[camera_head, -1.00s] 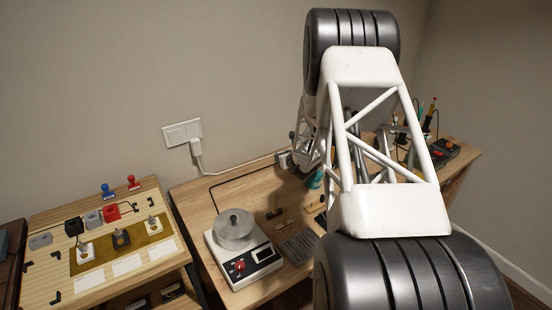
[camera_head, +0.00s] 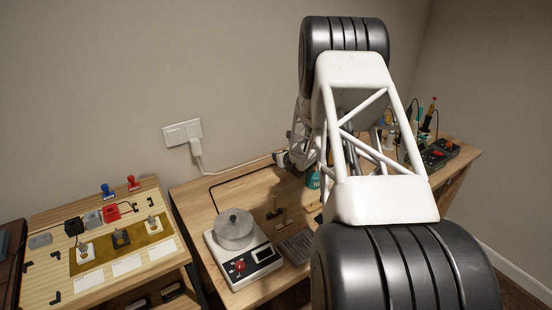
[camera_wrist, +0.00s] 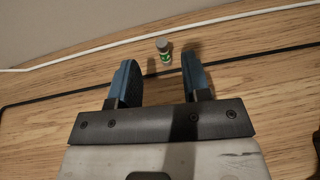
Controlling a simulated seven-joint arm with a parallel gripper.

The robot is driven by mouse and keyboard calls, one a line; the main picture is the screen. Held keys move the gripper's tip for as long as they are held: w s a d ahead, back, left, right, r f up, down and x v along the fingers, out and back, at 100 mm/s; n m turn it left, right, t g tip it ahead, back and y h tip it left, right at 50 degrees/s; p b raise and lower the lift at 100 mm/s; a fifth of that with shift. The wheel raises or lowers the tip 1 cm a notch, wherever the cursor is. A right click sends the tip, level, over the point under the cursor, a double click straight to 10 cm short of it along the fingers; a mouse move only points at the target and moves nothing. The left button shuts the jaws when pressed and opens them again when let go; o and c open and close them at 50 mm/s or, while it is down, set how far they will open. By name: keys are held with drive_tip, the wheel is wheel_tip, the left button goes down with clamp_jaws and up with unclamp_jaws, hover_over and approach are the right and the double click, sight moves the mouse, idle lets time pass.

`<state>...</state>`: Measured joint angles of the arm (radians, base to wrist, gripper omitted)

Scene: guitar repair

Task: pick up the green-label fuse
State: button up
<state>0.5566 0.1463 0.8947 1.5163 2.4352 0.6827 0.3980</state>
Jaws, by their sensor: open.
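The green-label fuse (camera_wrist: 164,52) is a small cylinder with grey ends and a green band, in the wrist view on the wooden desk (camera_wrist: 60,125). My gripper (camera_wrist: 162,70) is open, with two blue-padded fingers. Nothing is between the fingers. In the head view the fuse is hidden or too small to make out, and my arm covers much of the desk.
A white cable (camera_wrist: 100,42) runs behind the fuse near the wall, and a thin black cable (camera_wrist: 45,97) crosses the desk. In the head view, a white device with a round metal pot (camera_head: 235,230) stands left of my arm. A workboard (camera_head: 60,215) is at far left.

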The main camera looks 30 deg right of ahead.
drive_tip(key=shift+w, duration=0.15)
drive_tip(key=shift+x, duration=2.45)
drive_tip(key=shift+d+r, duration=0.1)
clamp_jaws()
